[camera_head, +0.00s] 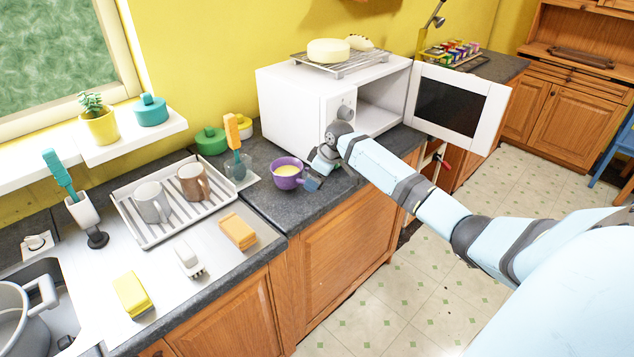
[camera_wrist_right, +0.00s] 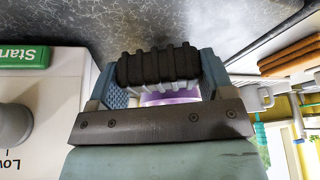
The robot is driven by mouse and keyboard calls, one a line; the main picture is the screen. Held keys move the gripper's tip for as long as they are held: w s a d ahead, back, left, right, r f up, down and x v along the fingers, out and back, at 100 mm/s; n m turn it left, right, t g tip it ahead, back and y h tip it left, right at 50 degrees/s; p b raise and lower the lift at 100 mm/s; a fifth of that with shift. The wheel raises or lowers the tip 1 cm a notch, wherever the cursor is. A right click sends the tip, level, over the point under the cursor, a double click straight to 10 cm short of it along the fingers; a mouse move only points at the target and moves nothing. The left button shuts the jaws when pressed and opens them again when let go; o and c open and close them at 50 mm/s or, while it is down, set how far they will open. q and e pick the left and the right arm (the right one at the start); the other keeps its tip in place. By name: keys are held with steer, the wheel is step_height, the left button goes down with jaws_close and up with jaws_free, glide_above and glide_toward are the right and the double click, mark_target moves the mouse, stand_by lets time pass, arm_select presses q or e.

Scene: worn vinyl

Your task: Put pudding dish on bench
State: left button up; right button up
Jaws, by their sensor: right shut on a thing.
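The pudding dish (camera_head: 287,174) is a purple cup with pale yellow pudding inside, upright at the dark grey bench (camera_head: 262,198) in front of the microwave. My right gripper (camera_head: 316,177) reaches in from the right and is shut on the dish's right side. In the right wrist view a strip of the purple dish (camera_wrist_right: 172,97) shows between the fingers of the right gripper (camera_wrist_right: 160,85), mostly hidden by a black ribbed pad. I cannot tell whether the dish touches the bench or hangs just above it. My left gripper is not in view.
The white microwave (camera_head: 290,103) stands behind with its door (camera_head: 452,106) open and its inside empty. A rack with two mugs (camera_head: 143,233) lies farther left.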

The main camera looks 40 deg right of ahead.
step_height(320, 180, down, 2)
steer(key=o, duration=1.3)
steer(key=shift+f, duration=0.1)
steer(key=v, duration=1.2)
